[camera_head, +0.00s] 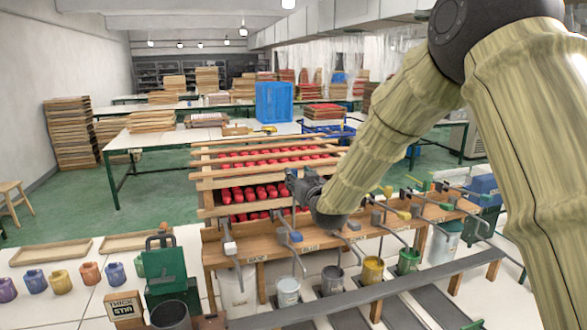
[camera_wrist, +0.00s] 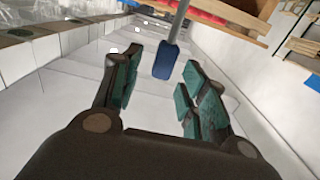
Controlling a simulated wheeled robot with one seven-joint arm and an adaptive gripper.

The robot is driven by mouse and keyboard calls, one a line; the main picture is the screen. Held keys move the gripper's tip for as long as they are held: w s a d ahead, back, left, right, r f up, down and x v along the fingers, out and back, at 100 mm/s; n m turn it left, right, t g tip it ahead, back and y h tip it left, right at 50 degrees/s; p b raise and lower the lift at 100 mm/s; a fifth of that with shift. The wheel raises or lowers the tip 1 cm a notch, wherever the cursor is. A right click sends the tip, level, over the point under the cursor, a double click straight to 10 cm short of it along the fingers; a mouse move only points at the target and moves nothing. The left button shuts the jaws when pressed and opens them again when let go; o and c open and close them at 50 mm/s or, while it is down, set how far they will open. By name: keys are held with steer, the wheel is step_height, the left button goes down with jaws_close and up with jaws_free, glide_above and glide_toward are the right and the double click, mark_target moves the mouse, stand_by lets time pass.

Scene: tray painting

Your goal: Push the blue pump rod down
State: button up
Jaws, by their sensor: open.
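The blue pump rod (camera_head: 296,237) has a blue knob on a grey rod and stands in a row of pumps on a wooden rack. Its blue knob also shows in the wrist view (camera_wrist: 166,61), seen between and beyond my fingertips. My gripper (camera_head: 299,187) is above the rack near this rod. In the wrist view my gripper (camera_wrist: 160,80) is open with teal finger pads and nothing held. I cannot tell whether the knob touches a finger.
The wooden rack (camera_head: 275,250) bears other rods, including yellow (camera_head: 403,214), green (camera_head: 445,205) and grey (camera_head: 353,226) ones. Paint pots, including a yellow one (camera_head: 372,270), stand below. Red items fill wooden racks behind. Coloured cups and a green device (camera_head: 163,262) stand left.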

mark_target(295, 174)
steer(key=shift+p+x, duration=0.75)
steer(key=shift+x, duration=1.35)
steer(key=shift+s+a, duration=0.1)
jaws_close()
